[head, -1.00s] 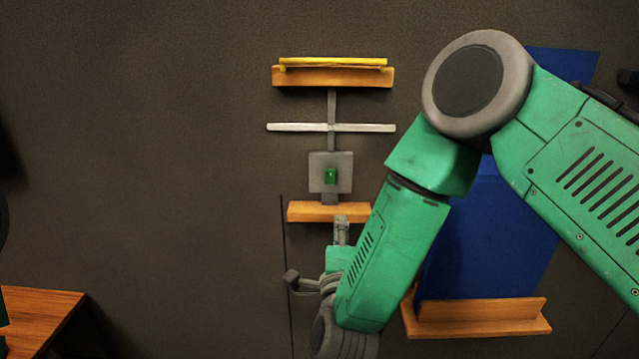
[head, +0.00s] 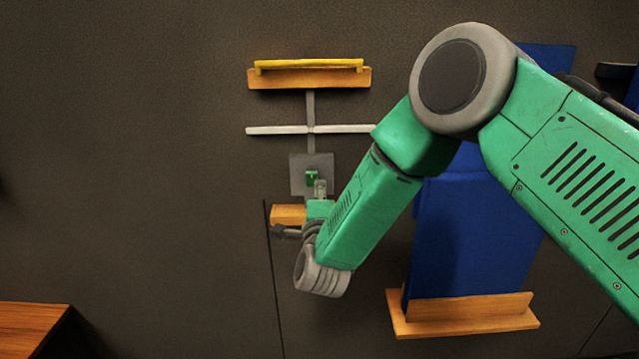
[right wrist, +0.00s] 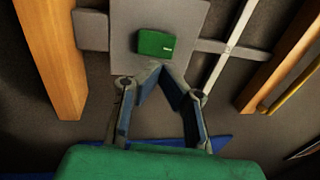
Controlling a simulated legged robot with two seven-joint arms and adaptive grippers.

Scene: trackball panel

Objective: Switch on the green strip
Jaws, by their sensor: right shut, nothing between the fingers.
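A small green block (head: 311,177) sits on a square grey plate (head: 298,163) on the dark wall. In the right wrist view the green block (right wrist: 155,44) lies just beyond my fingertips, with the plate (right wrist: 190,15) behind it. My right gripper (head: 320,186) is at the lower right of the block. The wrist view shows its fingertips (right wrist: 155,70) together and empty, a little short of the block; I cannot tell if they touch. A pale horizontal bar (head: 275,130) crosses a grey post above the plate; no green strip shows. My left gripper is out of view.
A wooden shelf (head: 310,79) with a yellow bar (head: 310,66) is above. A lower wooden shelf (head: 287,214) is partly hidden by my wrist. A blue panel (head: 475,230) stands on a wooden ledge (head: 465,318) at right. The wall at left is clear.

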